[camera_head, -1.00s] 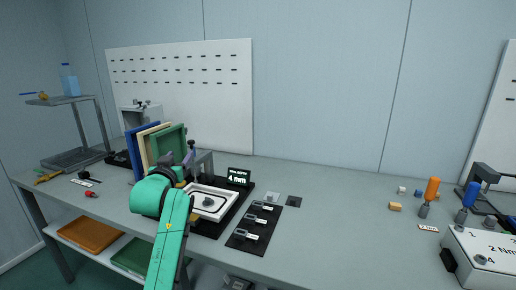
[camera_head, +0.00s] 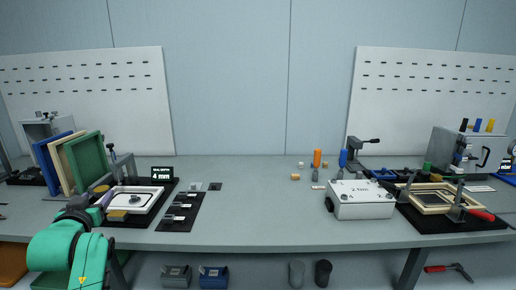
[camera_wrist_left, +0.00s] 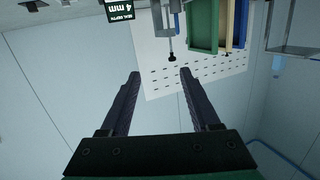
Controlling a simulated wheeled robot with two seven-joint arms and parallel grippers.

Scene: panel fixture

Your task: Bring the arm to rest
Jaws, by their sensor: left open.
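My left arm, green with a dark wrist, comes in at the lower left of the head view. Its gripper (camera_head: 98,205) is small and partly hidden there, close to the left end of the white framed panel (camera_head: 147,197). In the left wrist view the gripper (camera_wrist_left: 158,75) shows two dark fingers wide apart with nothing between them. Beyond them are the pegboard and the wall, seen upside down. My right gripper is in neither view.
Green, cream and blue panels (camera_head: 88,160) stand in a rack behind the arm. A 4 mm display (camera_head: 162,173) and a black mat with clips (camera_head: 178,213) lie right of it. A grey box (camera_head: 362,204) and another fixture (camera_head: 432,200) stand farther right. The middle bench (camera_head: 260,205) is clear.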

